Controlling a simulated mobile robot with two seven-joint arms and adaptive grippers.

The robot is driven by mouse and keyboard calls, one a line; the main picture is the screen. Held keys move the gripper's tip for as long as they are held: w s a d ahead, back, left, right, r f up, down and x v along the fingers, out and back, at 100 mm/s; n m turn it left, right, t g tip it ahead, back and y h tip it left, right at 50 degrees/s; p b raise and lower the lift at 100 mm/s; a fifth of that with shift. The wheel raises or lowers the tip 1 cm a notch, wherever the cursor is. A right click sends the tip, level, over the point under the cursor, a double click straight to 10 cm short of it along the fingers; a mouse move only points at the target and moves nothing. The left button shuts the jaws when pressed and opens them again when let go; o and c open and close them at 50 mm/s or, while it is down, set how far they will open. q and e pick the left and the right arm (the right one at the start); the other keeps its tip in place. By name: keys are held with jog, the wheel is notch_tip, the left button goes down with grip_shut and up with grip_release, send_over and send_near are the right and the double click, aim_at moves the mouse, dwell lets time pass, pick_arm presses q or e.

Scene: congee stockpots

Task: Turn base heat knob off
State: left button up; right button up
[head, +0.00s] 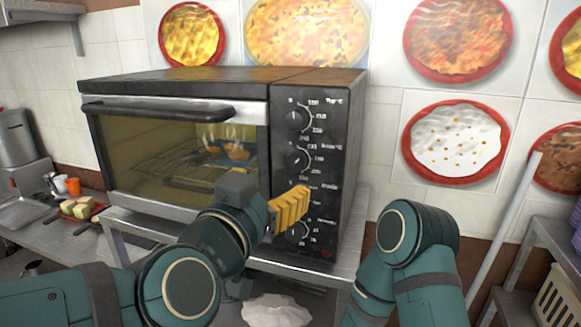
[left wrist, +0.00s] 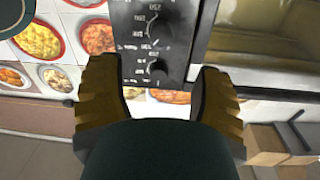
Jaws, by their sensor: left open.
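A black and silver oven (head: 185,88) stands on a metal table, with a column of dark round knobs on its right panel. The top knob (head: 298,118) and the second knob (head: 298,160) show clearly; a low knob (head: 297,232) is partly covered. The labels are too small to tell which is the base heat knob. My left gripper (head: 291,208) is in front of the panel's lower part and hides some of it. In the left wrist view its yellow fingers (left wrist: 157,82) are wide apart with nothing between them, and two knobs (left wrist: 157,72) show beyond. My right gripper is out of view.
Food pictures (head: 455,140) hang on the tiled wall. A metal shelf (head: 515,300) is at right. My right arm is bent right of the oven.

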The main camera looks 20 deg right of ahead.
aim_at(293, 163)
pick_arm(q)
jog(key=x, duration=0.9)
grip_shut()
